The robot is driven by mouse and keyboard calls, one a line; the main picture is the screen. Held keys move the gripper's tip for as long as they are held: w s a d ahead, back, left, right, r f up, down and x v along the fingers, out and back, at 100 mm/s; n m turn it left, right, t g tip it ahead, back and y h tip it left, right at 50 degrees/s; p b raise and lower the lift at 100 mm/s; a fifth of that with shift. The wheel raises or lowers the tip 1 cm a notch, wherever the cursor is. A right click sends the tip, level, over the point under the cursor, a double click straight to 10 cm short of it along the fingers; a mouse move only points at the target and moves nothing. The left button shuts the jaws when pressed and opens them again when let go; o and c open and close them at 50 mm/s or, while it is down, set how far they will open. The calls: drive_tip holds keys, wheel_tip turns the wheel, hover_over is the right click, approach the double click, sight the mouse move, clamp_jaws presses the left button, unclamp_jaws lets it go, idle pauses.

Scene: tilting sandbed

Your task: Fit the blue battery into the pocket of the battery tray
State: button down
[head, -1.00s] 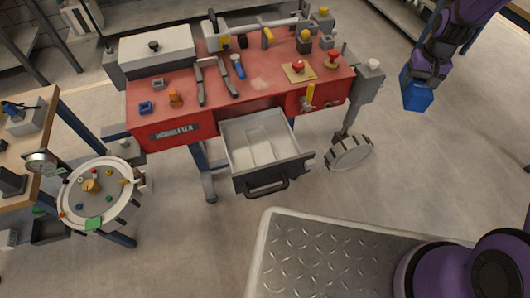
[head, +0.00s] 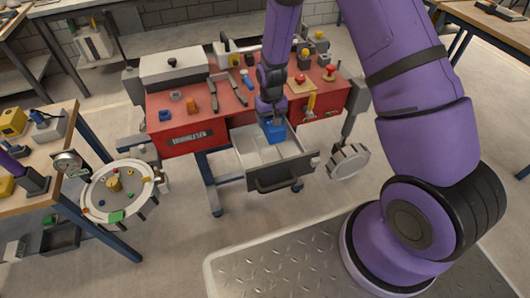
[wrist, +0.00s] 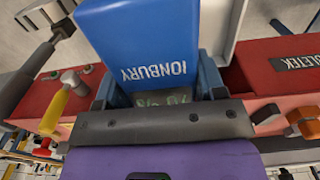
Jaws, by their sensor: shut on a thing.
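The blue battery (head: 275,133) is held in my gripper (head: 271,117), over the back of a grey pulled-out tray (head: 276,172) under the red bench. This looks like the battery tray; its pale inside shows left of and in front of the battery. The pocket is hard to make out, and the battery and arm hide part of the back. I cannot tell how high the battery is above the tray floor. In the wrist view the battery (wrist: 145,45) shows its "IONBURY" label, upside down, with my gripper (wrist: 158,88) shut on it from both sides.
The red bench top (head: 190,112) behind carries tools, a grey box (head: 172,64) and red knobs. A round dial table (head: 118,192) stands at the left. A toothed grey wheel (head: 348,161) is right of the tray. The floor in front of the tray is clear.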

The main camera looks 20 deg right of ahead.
drive_tip(key=shift+s+a+f, duration=0.1)
drive_tip(key=shift+s+f, duration=0.05)
drive_tip(key=shift+f, duration=1.7)
drive_tip(key=shift+s+a+f, duration=0.1)
drive_tip(key=shift+a+f, duration=0.05)
drive_tip(key=shift+f, duration=1.7)
drive_tip(key=shift+s+a+f, duration=0.1)
drive_tip(key=shift+s+f, duration=0.05)
drive_tip(key=shift+f, duration=1.7)
drive_tip(key=shift+c, duration=1.2)
unclamp_jaws()
drive_tip(key=shift+o, duration=0.2)
drive_tip(key=shift+w+r, duration=0.1)
